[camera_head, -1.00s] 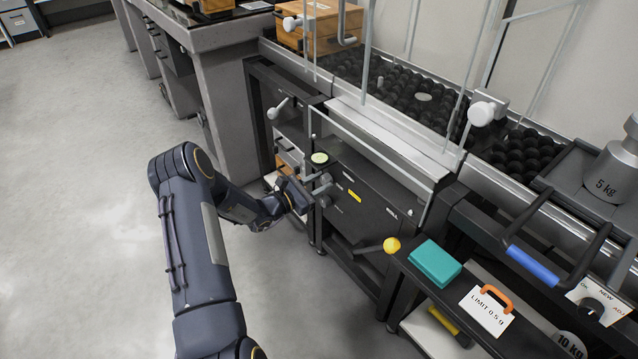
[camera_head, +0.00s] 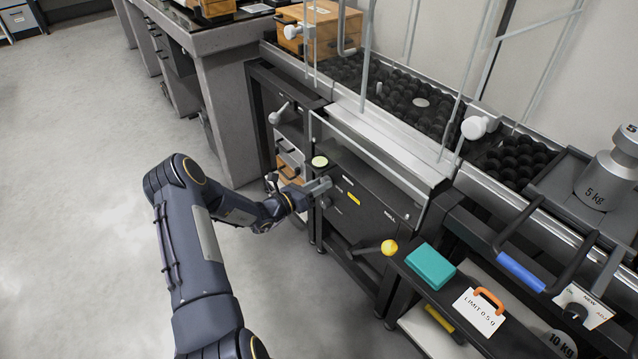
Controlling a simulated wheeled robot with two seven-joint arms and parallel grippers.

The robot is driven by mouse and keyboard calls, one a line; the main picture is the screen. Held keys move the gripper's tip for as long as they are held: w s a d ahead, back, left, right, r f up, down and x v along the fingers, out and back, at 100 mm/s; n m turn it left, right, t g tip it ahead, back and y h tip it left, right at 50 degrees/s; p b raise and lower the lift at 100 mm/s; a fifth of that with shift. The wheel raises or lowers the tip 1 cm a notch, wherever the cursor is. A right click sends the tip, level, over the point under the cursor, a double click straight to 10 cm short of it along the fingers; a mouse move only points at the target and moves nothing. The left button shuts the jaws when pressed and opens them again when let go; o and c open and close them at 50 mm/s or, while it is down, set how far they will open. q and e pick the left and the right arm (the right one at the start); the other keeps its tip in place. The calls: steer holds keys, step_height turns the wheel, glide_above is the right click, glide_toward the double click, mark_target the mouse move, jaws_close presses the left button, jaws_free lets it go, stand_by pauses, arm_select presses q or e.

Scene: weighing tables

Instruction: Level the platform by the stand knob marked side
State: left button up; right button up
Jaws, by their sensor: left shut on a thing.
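The dark stand (camera_head: 372,221) is in the middle of the head view, with a small yellow label (camera_head: 353,199) and lettering that looks like "ROLL" on its front. A pale round disc (camera_head: 319,161), perhaps a level, sits at its upper left corner. My left gripper (camera_head: 322,187) is at the left end of the stand front, shut on a grey knob there. The fingers mostly hide the knob, and its marking cannot be read. Another small knob (camera_head: 325,202) shows just below. A light metal-edged platform (camera_head: 385,138) lies above the stand. My right gripper is out of view.
A lever with a yellow ball (camera_head: 389,247) sticks out low on the stand. A 5 kg weight (camera_head: 606,180) stands at far right. The floor at left is clear.

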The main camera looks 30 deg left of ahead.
arm_select(q)
steer(key=shift+n, duration=0.4)
steer(key=o, duration=1)
steer(key=shift+s, duration=0.1)
steer(key=p+v, duration=0.2)
steer(key=v, duration=0.5)
steer(key=shift+s+a, duration=0.15)
steer(key=shift+s, duration=0.15)
